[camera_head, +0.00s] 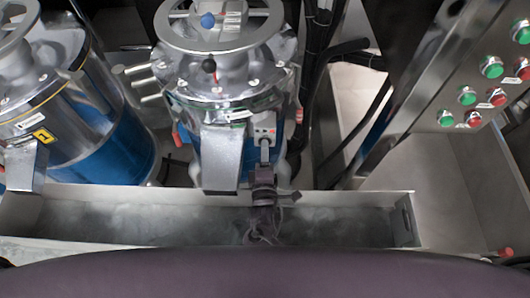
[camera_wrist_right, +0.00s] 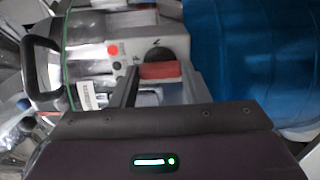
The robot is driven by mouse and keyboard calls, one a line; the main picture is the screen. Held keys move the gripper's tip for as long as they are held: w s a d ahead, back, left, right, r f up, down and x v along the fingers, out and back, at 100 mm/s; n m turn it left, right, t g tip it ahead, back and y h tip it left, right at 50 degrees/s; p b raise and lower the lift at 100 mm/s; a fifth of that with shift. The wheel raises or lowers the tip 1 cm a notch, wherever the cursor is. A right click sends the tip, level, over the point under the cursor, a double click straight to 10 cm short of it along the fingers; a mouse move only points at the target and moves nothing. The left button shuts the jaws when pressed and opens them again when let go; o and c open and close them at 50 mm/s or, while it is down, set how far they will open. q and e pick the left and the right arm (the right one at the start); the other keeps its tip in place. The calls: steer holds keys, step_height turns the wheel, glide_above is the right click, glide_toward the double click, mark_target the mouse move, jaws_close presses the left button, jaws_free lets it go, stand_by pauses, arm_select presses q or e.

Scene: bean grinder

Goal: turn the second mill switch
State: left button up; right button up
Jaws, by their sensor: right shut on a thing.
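The second mill (camera_head: 225,103), with a metal top and a blue lower body, stands at the middle of the head view. Its small grey switch box (camera_head: 264,125) is on its front right side. My right gripper (camera_head: 264,148) reaches up to this box from below. In the right wrist view the box (camera_wrist_right: 136,45) carries a black round knob and a red bar-like switch part (camera_wrist_right: 160,71). The right gripper's fingers (camera_wrist_right: 160,88) are shut on this red part, one on each side. The fingers partly hide it. My left gripper is in neither view.
Another mill (camera_head: 70,100) stands at the left. A long metal trough (camera_head: 110,218) runs below the mills. A panel with green and red buttons (camera_head: 491,66) is at the right, with black cables (camera_head: 318,60) beside the second mill.

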steer(key=o, duration=1)
steer(key=s+b, duration=0.1)
steer(key=s, duration=0.7)
steer(key=shift+w+r, duration=0.1)
